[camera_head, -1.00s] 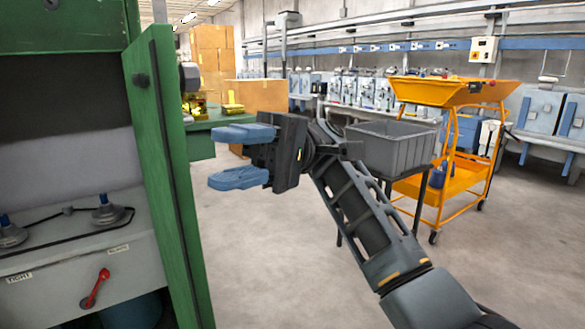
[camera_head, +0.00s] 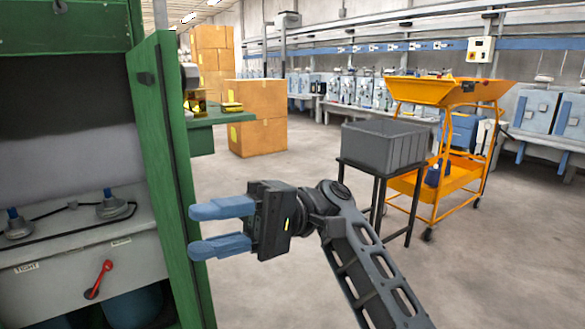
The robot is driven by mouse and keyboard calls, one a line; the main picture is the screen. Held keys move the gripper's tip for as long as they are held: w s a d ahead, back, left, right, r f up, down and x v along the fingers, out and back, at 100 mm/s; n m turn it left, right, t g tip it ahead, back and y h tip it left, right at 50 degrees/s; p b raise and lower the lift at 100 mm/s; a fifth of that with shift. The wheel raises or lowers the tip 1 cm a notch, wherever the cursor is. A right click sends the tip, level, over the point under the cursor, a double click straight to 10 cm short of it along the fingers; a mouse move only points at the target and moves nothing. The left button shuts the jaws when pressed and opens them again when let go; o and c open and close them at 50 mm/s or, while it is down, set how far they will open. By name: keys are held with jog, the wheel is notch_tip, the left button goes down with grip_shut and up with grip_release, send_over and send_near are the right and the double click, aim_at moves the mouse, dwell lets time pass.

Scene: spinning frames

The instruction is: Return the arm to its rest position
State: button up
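My gripper (camera_head: 192,229) is in the lower middle of the head view, pointing left. Its two blue fingers are apart with nothing between them. My arm (camera_head: 365,262) runs from the gripper down to the bottom edge. The fingertips appear close to the edge of a green panel (camera_head: 163,165) on the left; I cannot tell whether they touch it.
A green machine frame (camera_head: 60,35) with a red lever (camera_head: 98,279) stands at left. A grey bin (camera_head: 372,147) sits on a black stand right of my arm. An orange trolley (camera_head: 460,176) stands behind it. Cardboard boxes (camera_head: 257,138) are behind. Bare floor (camera_head: 480,270) lies at right.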

jog(key=s+f+m+t+y, duration=0.1)
jog(key=s+f+m+t, duration=0.1)
jog(key=f+m+t, duration=0.8)
jog(key=s+f+m+t+y, duration=0.1)
jog(key=s+f+m+t, duration=0.15)
jog(key=f+t, duration=0.95)
jog(key=s+d+f+m+t+h, duration=0.2)
jog(key=s+d+f+h, duration=0.85)
jog(key=f, duration=0.55)
jog(key=s+d+r+n+t+h, duration=0.2)
jog(key=s+d+r+h, duration=0.15)
jog(key=s+d, duration=0.5)
jog(key=s+d+r+n+t+h, duration=0.1)
jog(key=s+d+r+h, duration=0.1)
jog(key=s+d+r, duration=0.5)
jog(key=s+d+r+n+p, duration=0.1)
jog(key=s+d+r+p, duration=0.1)
jog(key=r+p, duration=0.5)
jog(key=s+d+r+n+t+h+p, duration=0.1)
jog(key=s+d+r+n+p, duration=0.1)
jog(key=r+p, duration=0.5)
notch_tip(320, 180, up, 6)
jog(key=shift+s+d+r, duration=0.15)
jog(key=shift+s+d, duration=0.1)
jog(key=shift+s, duration=0.15)
